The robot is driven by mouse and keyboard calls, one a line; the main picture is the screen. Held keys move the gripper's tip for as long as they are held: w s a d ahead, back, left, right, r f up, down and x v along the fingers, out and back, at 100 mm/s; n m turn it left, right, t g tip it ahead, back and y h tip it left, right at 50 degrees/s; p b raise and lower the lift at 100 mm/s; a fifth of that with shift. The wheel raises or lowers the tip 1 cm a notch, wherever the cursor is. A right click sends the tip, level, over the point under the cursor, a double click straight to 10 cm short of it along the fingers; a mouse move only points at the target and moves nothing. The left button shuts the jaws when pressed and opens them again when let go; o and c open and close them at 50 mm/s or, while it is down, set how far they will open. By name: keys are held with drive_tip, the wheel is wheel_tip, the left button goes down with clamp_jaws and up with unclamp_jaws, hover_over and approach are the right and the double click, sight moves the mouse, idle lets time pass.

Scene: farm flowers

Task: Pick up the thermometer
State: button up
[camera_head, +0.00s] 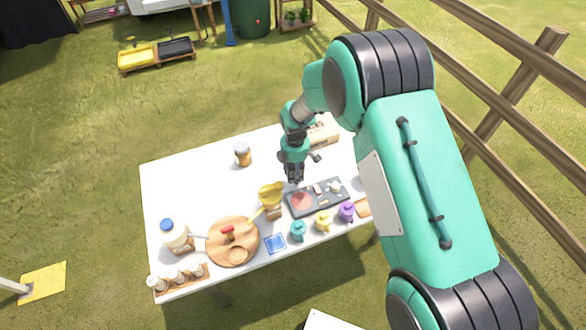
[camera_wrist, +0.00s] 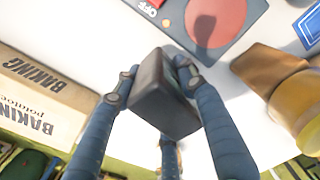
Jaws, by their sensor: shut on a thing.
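My gripper (camera_wrist: 155,82) is shut on a dark grey, box-shaped thing (camera_wrist: 165,95), likely the thermometer. In the head view my gripper (camera_head: 293,177) points down over the table, just behind the dark board; the held thing is too small to make out there. The table top shows below the held thing in the wrist view.
The dark board (camera_head: 296,212) with a red disc lies on the white table (camera_head: 190,200). Teal, yellow and purple cups stand in front. A yellow pot (camera_head: 270,191), round wooden board (camera_head: 220,254), jar (camera_head: 243,154) and baking-potato box (camera_wrist: 38,100) are nearby.

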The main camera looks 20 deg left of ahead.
drive_tip(key=s+d, duration=0.2)
drive_tip(key=s, duration=0.1)
drive_tip(key=s+d+r, duration=0.1)
drive_tip(key=s+d, duration=0.2)
drive_tip(key=s, duration=0.1)
drive_tip(key=s+d+p, duration=0.1)
drive_tip(key=s+d, duration=0.2)
drive_tip(key=shift+s+r, duration=0.15)
drive_tip(key=shift+s, duration=0.15)
drive_tip(key=shift+w, duration=0.1)
idle(0.4)
